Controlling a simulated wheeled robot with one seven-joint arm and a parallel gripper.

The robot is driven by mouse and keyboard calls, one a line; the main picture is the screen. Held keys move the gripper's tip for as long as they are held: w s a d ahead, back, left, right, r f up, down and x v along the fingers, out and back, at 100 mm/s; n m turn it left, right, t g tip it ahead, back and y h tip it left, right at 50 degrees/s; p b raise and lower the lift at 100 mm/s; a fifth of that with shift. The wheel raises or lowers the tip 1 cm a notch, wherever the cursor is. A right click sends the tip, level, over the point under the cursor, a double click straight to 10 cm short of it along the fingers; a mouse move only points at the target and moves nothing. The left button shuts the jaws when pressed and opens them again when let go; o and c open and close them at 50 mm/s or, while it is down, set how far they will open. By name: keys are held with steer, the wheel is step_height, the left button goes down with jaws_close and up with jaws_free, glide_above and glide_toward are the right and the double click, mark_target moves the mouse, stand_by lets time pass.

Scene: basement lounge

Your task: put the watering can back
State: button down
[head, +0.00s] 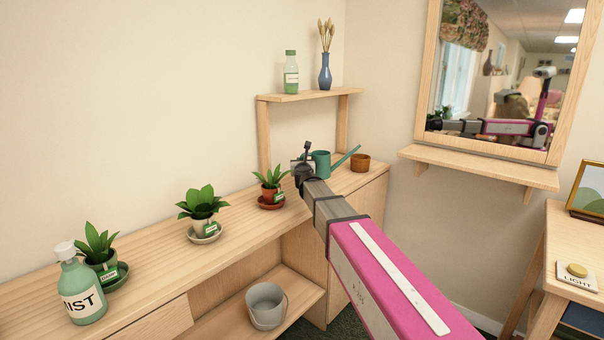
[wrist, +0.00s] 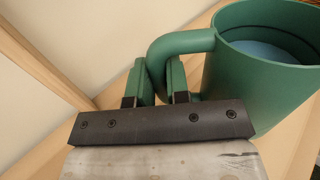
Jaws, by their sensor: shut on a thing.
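The green watering can (head: 321,162) is at the right end of the long wooden shelf unit, its spout pointing right and up. My gripper (head: 303,168) reaches it from the left. In the wrist view my gripper (wrist: 161,82) has its two fingers closed around the handle of the watering can (wrist: 255,85). The can looks upright, with blue water visible inside. The can's base is hidden, so I cannot tell whether it touches the shelf top.
A small brown pot (head: 360,162) stands just right of the can. A potted plant (head: 271,185) is close on the left, with two more plants and a mist bottle (head: 81,290) further left. A raised shelf (head: 308,95) holds a green bottle and a blue vase (head: 325,75).

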steer(key=shift+f, duration=2)
steer(key=shift+f, duration=0.15)
steer(key=c, duration=1.1)
jaws_free()
steer(key=s, duration=0.4)
steer(key=s+d, duration=0.1)
steer(key=s, duration=0.7)
steer(key=shift+d, duration=0.25)
